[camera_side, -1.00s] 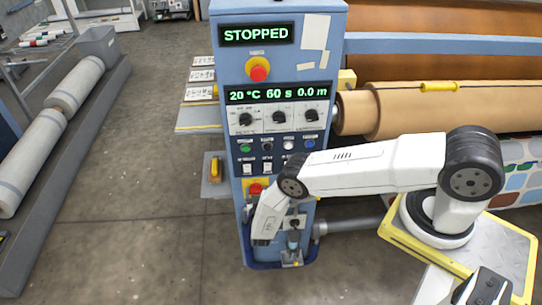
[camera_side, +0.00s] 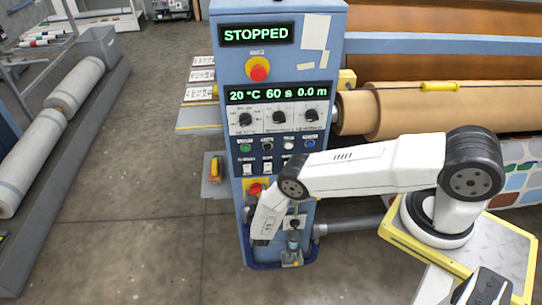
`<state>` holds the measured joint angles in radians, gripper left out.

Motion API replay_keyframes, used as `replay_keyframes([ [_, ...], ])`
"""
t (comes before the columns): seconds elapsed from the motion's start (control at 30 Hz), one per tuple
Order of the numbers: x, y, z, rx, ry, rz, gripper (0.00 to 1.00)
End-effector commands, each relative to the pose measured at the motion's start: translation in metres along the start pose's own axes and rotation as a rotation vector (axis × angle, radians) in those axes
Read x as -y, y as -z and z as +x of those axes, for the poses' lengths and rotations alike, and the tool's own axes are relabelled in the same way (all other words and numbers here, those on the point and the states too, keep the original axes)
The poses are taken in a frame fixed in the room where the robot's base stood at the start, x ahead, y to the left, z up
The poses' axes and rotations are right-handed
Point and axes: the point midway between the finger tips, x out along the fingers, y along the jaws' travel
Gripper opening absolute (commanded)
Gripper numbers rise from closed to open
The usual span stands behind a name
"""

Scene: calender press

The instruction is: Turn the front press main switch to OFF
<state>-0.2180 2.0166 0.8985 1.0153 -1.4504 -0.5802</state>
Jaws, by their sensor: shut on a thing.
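The front press main switch (camera_side: 256,188), red on a yellow plate, sits low on the front of the blue control column (camera_side: 228,130). The white wrist of my arm covers its lower right part, so its handle position cannot be read.
Above are a display reading STOPPED (camera_side: 256,34), a red emergency button (camera_side: 258,69), knobs (camera_side: 279,117) and push buttons. A small regulator (camera_side: 293,242) is close right of my wrist. Rolls (camera_side: 440,110) lie behind my arm.

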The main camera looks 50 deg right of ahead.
Motion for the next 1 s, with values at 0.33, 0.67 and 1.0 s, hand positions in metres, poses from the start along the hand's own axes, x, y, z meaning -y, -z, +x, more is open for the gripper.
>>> replay_keyframes([
  [0.33,0.0016,-0.001,-0.0008,0.001,0.001,-0.329,0.18],
  [0.67,0.0028,-0.002,-0.001,0.001,0.002,-0.643,0.18],
  [1.0,0.0036,-0.0035,-0.0012,0.001,0.002,-0.955,0.18],
])
